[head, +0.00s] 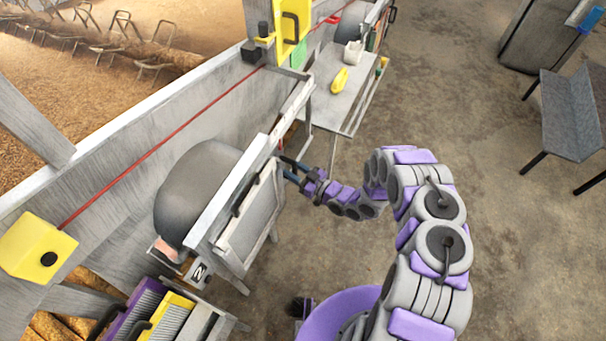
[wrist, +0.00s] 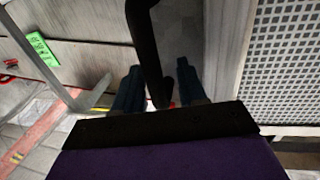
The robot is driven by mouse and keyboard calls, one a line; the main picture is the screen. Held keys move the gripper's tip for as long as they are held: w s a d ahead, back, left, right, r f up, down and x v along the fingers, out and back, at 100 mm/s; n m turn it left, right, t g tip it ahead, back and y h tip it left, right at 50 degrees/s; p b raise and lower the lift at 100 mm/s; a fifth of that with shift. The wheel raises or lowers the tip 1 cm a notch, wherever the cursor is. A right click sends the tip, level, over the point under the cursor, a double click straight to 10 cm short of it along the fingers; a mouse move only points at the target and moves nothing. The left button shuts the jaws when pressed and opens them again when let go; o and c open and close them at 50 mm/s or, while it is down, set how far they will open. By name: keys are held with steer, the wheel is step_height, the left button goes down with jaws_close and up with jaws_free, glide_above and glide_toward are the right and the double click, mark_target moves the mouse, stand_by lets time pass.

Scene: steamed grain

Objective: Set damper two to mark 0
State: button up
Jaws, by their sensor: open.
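In the head view, a unit with a rounded grey drum (head: 196,185) and a pale framed panel (head: 252,228) stands left of centre. A plate reading what looks like a sideways 2 (head: 199,271) is at its near end. A dark handle bar (head: 245,190) lies along the panel's top edge. My gripper (head: 287,168) is at the panel's far upper corner. In the wrist view my gripper (wrist: 159,72) is open, with blue fingers on either side of a black bar (wrist: 150,45). I cannot tell whether they touch it. No mark 0 is legible.
A red line (head: 160,145) runs along the grey wall. A yellow box (head: 38,247) is at lower left. A table (head: 335,108) with a yellow item (head: 339,80) stands beyond. A grey bench (head: 570,115) is at right. The middle floor is clear.

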steer(key=v, duration=1.7)
steer(key=shift+d+p, duration=0.15)
steer(key=shift+p, duration=0.3)
steer(key=shift+s+f, duration=0.1)
